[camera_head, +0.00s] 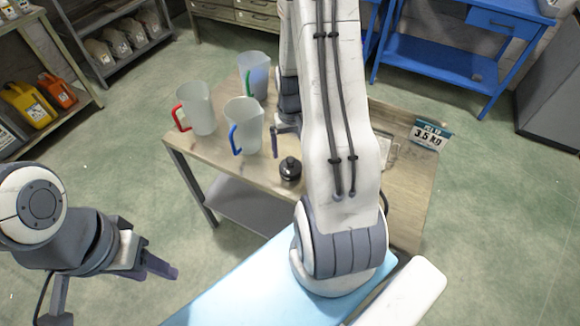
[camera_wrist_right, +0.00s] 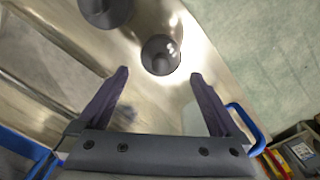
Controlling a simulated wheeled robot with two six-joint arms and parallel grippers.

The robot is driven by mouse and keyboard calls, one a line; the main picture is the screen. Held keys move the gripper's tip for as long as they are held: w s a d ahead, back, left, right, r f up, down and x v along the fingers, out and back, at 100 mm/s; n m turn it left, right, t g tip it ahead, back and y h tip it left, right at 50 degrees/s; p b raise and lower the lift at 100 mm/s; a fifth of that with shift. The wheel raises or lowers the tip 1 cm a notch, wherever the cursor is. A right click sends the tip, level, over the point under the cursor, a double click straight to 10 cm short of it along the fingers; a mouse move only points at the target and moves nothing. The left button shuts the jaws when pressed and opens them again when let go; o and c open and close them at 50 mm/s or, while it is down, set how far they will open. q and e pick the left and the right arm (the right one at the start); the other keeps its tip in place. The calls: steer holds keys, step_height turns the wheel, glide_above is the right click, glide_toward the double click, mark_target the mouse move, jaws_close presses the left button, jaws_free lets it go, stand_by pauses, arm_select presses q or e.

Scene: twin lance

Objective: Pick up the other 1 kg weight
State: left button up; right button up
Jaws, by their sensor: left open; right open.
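A black weight with a knob on top (camera_head: 290,170) stands on the wooden table near its front edge. In the right wrist view this dark round weight (camera_wrist_right: 160,55) lies just beyond and between my fingertips, not touched. A second dark round object (camera_wrist_right: 105,10), which looks like another weight, is cut off at the top of that view; my right arm hides its place in the head view. No markings can be read on either. My right gripper (camera_wrist_right: 158,85) is open and empty above the table. My left gripper (camera_head: 160,268) is open and empty, off the table at lower left.
Jugs with red (camera_head: 196,110), blue (camera_head: 243,128) and green (camera_head: 258,75) handles stand on the table (camera_head: 205,150) left of my right arm. A blue bench (camera_head: 440,65) and shelves (camera_head: 110,45) are behind.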

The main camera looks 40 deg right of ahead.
mark_target(291, 165)
step_height(291, 165, down, 9)
steer(key=shift+r+p, duration=0.1)
steer(key=shift+p, duration=0.4)
steer(key=c, duration=1.5)
steer(key=shift+w+r, duration=0.1)
jaws_close()
steer(key=shift+r, duration=0.1)
